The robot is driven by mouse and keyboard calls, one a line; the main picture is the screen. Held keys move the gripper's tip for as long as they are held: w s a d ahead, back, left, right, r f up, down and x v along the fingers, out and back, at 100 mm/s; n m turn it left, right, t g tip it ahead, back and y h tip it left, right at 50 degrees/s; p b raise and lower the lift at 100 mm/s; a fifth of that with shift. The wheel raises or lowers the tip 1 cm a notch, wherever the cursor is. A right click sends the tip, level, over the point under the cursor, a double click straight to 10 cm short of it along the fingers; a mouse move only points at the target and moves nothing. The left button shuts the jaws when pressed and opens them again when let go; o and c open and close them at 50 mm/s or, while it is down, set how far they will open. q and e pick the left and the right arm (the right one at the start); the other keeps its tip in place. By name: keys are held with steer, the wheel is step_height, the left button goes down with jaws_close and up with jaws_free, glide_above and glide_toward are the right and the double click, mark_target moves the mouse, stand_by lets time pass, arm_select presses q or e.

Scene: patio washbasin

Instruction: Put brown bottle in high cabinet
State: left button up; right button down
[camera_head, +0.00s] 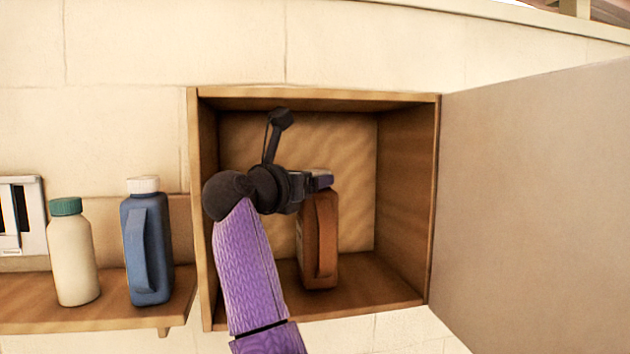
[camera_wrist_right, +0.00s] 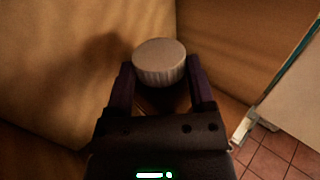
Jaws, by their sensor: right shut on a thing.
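The brown bottle (camera_head: 319,240) is upright inside the open wooden cabinet (camera_head: 405,190), at or just above its floor; I cannot tell whether it touches. My right gripper (camera_head: 318,182) is inside the cabinet, shut on the top of the bottle, and hides most of its cap in the head view. In the right wrist view, the pale ribbed cap (camera_wrist_right: 159,62) stands between the two fingers of the gripper (camera_wrist_right: 160,85). My left gripper is not in view.
The cabinet door (camera_head: 535,200) stands wide open at the right. On a wooden shelf (camera_head: 110,317) left of the cabinet stand a cream bottle with a green cap (camera_head: 72,255) and a blue jug with a white cap (camera_head: 147,245). The cabinet's right side is free.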

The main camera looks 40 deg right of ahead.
steer(key=shift+a+f, duration=0.1)
steer(key=shift+s+a, duration=0.25)
steer(key=shift+a, duration=0.2)
steer(key=shift+d, duration=0.1)
steer(key=shift+c, duration=1.8)
jaws_free()
steer(key=shift+w+d+f, duration=0.15)
steer(key=shift+d, duration=0.05)
steer(key=shift+o, duration=1.8)
steer(key=shift+a, duration=0.15)
steer(key=shift+a+b, duration=0.2)
steer(key=shift+b, duration=0.1)
arm_select(q)
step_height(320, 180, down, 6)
steer(key=b, duration=0.5)
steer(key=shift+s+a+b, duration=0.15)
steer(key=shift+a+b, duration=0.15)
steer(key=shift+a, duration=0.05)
arm_select(e)
steer(key=v, duration=1.1)
steer(key=shift+s+a, duration=0.2)
steer(key=shift+s, duration=0.05)
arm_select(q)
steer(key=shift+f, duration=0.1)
